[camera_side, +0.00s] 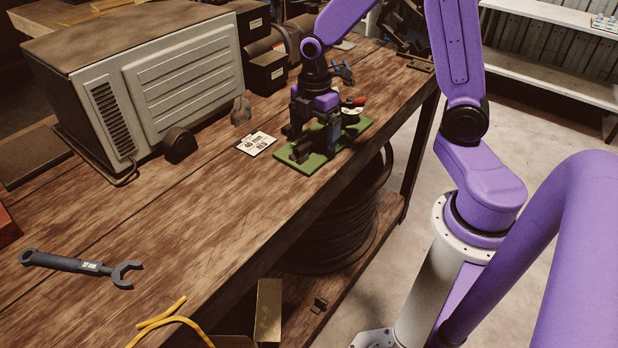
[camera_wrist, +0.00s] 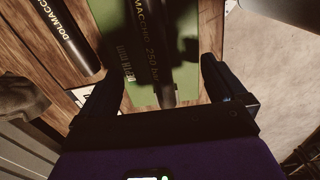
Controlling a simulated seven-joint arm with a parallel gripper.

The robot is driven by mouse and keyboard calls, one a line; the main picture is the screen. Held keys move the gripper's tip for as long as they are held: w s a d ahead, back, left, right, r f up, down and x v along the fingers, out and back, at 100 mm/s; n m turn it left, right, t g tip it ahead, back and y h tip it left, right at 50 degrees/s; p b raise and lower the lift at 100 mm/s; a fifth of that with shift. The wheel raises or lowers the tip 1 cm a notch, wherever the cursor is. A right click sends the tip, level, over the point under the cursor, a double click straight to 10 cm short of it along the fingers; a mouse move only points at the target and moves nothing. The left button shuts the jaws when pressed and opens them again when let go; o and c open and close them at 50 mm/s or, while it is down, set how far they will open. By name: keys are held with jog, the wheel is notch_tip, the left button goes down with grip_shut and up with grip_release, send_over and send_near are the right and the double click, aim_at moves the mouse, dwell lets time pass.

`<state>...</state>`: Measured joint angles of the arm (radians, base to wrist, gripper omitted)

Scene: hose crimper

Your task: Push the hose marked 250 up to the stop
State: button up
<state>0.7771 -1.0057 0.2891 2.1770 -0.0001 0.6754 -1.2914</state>
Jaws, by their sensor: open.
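The dark hose marked 250 bar (camera_wrist: 158,62) lies over a green plate (camera_wrist: 190,75) in the wrist view, its printed marking facing the camera. My gripper (camera_wrist: 162,65) is open, with one finger on each side of this hose. Gaps show between the hose and both fingers, so it is not gripped. In the side view my gripper (camera_side: 315,130) points down over the green plate (camera_side: 301,166) near the bench's right edge. It hides most of the hose there. The stop cannot be made out; shadow darkens the far part of the hose in the wrist view.
A second dark hose (camera_wrist: 66,38) lies left of the plate in the wrist view. In the side view a white printed card (camera_side: 256,144) lies left of the plate. A large grey machine (camera_side: 165,80) stands further left, and a wrench (camera_side: 80,266) lies in front.

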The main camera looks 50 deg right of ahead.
jog(key=shift+r, duration=3.9)
